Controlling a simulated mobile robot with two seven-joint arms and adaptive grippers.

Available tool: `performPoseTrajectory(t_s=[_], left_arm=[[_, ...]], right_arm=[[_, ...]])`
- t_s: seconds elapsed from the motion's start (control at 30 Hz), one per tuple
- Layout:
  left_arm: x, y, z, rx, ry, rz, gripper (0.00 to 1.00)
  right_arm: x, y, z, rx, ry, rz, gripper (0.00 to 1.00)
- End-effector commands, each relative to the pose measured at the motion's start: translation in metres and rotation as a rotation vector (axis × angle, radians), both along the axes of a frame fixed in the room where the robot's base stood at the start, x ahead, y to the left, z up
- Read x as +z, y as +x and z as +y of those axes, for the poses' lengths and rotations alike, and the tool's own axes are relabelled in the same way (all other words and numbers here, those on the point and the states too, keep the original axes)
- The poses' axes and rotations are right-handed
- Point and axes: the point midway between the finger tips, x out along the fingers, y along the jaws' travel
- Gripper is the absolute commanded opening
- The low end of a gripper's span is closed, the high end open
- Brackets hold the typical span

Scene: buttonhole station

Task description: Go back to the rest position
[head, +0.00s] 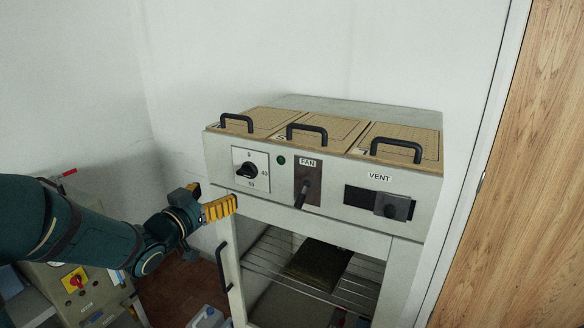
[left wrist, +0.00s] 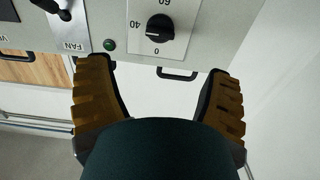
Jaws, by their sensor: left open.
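My left gripper (head: 208,200) is open and empty, with its yellow ribbed fingers near the left front edge of a grey cabinet (head: 330,228), just below the numbered dial (head: 247,170). In the left wrist view the two fingers of the gripper (left wrist: 158,68) stand wide apart, and the dial (left wrist: 160,27) shows beyond the gap between them. Nothing is between the fingers. My right gripper is not in view.
The cabinet front carries a FAN lever (head: 303,192), a green lamp (head: 281,160) and a VENT slider (head: 391,206). Three handled lids lie on top. Its open lower bay has a wire shelf (head: 345,290). A box with a red knob (head: 76,281) stands lower left. A wooden door (head: 530,180) is at right.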

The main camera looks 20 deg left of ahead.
Motion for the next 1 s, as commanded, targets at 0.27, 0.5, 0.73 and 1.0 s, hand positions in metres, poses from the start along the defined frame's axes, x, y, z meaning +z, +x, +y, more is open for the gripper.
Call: performPoseTrajectory(t_s=[0.27, 0.5, 0.73, 1.0], left_arm=[[-0.022, 0.008, -0.005, 0.01, -0.082, 0.034, 0.8], [-0.13, 0.029, -0.054, 0.022, -0.337, 0.28, 0.8], [-0.255, 0.012, -0.149, -0.019, -0.474, 0.668, 0.8], [-0.369, -0.072, -0.252, -0.077, -0.437, 1.155, 0.8]], right_arm=[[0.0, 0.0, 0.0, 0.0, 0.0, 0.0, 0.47], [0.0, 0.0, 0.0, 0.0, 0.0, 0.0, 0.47], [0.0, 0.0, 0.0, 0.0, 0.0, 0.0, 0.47], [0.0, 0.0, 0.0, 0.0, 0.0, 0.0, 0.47]])
